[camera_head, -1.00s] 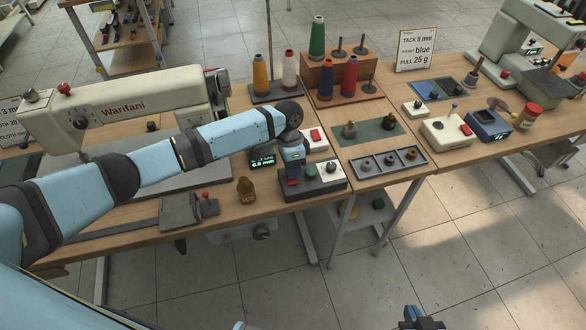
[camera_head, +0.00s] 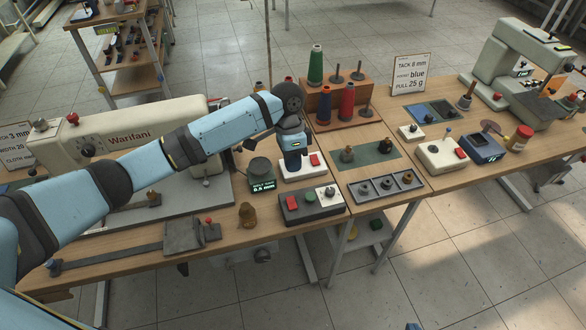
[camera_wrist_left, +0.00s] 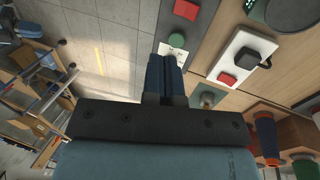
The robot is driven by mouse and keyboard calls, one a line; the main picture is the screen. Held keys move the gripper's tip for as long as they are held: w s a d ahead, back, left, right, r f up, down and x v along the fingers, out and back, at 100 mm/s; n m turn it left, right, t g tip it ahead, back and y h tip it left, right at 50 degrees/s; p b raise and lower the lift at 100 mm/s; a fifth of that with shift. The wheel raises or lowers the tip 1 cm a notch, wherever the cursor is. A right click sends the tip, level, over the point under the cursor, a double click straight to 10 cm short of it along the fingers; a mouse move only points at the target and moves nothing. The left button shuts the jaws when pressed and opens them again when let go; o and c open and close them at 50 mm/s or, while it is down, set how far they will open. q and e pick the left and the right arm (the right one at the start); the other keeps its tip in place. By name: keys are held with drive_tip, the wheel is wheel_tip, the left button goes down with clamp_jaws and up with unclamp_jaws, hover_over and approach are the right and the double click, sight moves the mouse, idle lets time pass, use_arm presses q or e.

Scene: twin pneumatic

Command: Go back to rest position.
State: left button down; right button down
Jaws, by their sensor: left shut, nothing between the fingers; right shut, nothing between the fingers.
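My left gripper (camera_head: 293,168) points down above the white switch box with a red button (camera_head: 315,160), behind the dark control box (camera_head: 311,202). In the left wrist view its fingers (camera_wrist_left: 165,62) are together with nothing between them. The dark box with red and green buttons (camera_wrist_left: 183,28) lies past the fingertips there, and the white box (camera_wrist_left: 245,58) is to the right. Only a small tip of my right gripper (camera_head: 412,327) shows at the bottom edge, over the floor; it is shut and empty.
A sewing machine marked Warifani (camera_head: 130,135) stands under my left arm. The floor (camera_head: 480,260) in front is clear.

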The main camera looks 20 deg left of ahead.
idle(0.5)
use_arm(q)
drive_tip(key=s+d+f+n+t+h+p, duration=0.2)
drive_tip(key=s+d+f+n+t+h, duration=0.15)
drive_tip(key=s+d+f+t, duration=0.45)
drive_tip(key=s+a+f+n+t+y+p, duration=0.1)
drive_tip(key=s+a+f+n+t, duration=0.1)
drive_tip(key=s+a, duration=0.3)
drive_tip(key=s+a+f+n+t+y+p, duration=0.1)
drive_tip(key=s+a, duration=0.4)
drive_tip(key=s, duration=0.8)
drive_tip(key=n+t, duration=0.1)
drive_tip(key=t, duration=0.1)
drive_tip(key=shift+a+f+n+t, duration=0.3)
drive_tip(key=shift+f+n+t, duration=0.05)
drive_tip(key=shift+t, duration=0.05)
drive_tip(key=shift+w+d, duration=0.15)
